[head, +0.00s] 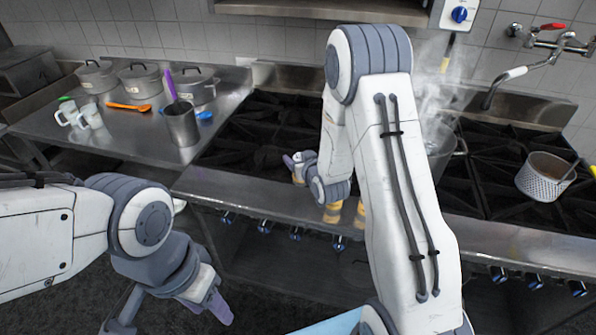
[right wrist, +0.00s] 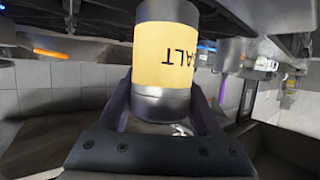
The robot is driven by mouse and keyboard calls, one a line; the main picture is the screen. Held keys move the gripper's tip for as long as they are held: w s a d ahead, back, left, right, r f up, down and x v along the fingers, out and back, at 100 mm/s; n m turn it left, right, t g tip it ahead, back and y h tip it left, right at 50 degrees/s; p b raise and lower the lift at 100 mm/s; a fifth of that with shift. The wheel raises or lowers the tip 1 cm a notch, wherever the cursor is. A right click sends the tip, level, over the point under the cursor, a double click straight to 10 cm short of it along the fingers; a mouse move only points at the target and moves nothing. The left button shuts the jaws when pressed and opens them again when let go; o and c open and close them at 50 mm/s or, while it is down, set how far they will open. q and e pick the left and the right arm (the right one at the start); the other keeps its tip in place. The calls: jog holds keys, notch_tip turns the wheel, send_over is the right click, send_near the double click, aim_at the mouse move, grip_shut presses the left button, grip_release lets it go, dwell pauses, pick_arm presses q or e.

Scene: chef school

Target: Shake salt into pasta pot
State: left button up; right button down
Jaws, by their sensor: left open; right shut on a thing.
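The steaming pot (head: 441,158) stands on the stove, partly hidden behind my right arm. My right gripper (head: 295,165) is over the stove's front left part, left of the pot and apart from it. In the right wrist view it is shut on the salt shaker (right wrist: 165,58), which has a yellow label and grey ends. The label's letters appear upside down in that picture. In the head view the held shaker is mostly hidden. My left gripper (head: 213,304) is open and empty, low in front of the counter.
Yellow-banded shakers (head: 333,213) stand at the stove's front edge, partly behind my right arm. A perforated strainer pot (head: 545,181) sits on the right burners. Lidded pots (head: 141,82), a metal utensil holder (head: 182,126) and white mugs (head: 91,116) stand on the left counter. A faucet (head: 515,73) hangs at the right.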

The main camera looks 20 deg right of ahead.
notch_tip(320, 180, up, 6)
jog(key=p, duration=0.3)
jog(key=shift+r, duration=0.1)
